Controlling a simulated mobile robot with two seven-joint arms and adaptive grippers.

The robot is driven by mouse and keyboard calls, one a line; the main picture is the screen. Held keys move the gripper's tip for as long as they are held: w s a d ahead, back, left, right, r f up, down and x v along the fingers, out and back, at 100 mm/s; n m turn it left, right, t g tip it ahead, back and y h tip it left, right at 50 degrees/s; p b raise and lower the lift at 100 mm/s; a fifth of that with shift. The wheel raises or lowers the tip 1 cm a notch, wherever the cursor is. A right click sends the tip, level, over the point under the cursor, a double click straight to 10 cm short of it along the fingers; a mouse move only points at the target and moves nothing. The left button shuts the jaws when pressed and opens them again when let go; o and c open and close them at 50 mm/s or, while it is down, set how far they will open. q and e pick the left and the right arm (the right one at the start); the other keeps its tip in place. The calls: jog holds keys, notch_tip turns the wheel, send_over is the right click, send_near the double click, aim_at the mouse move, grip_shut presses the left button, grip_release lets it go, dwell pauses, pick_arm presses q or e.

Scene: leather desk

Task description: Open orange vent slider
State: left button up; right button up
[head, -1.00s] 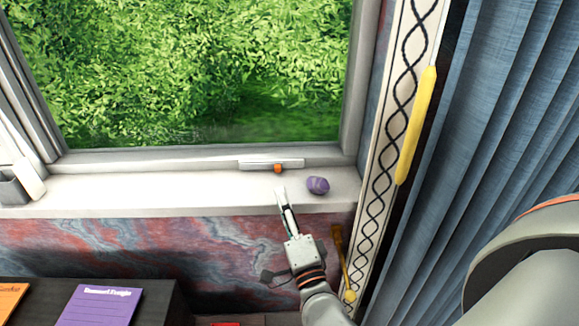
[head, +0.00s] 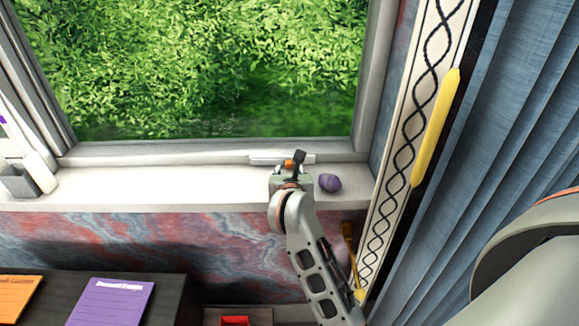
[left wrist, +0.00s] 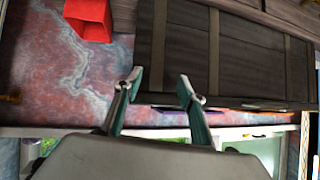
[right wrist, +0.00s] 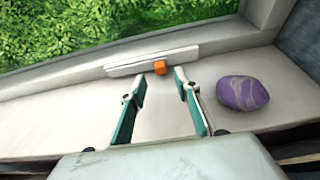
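The orange vent slider (head: 289,163) is a small orange block on a white vent strip (head: 262,160) along the bottom of the window frame. In the right wrist view the slider (right wrist: 160,68) sits right of the middle of the strip (right wrist: 125,71). My right gripper (right wrist: 158,88) is open and empty, its fingertips just short of the slider and apart from the strip. In the head view my right gripper (head: 297,160) is over the sill and partly hides the strip. My left gripper (left wrist: 157,85) is open and empty, away from the window; the head view does not show it.
A purple stone (right wrist: 242,93) lies on the sill just right of my right gripper; it shows in the head view (head: 330,182). A yellow bar (head: 435,128) and blue curtain (head: 515,130) are at the right.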

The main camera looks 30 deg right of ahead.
aim_at(290, 165)
jog(key=x, duration=0.5)
jog(key=shift+r, duration=0.1)
jog(key=shift+s+d, duration=0.1)
grip_shut()
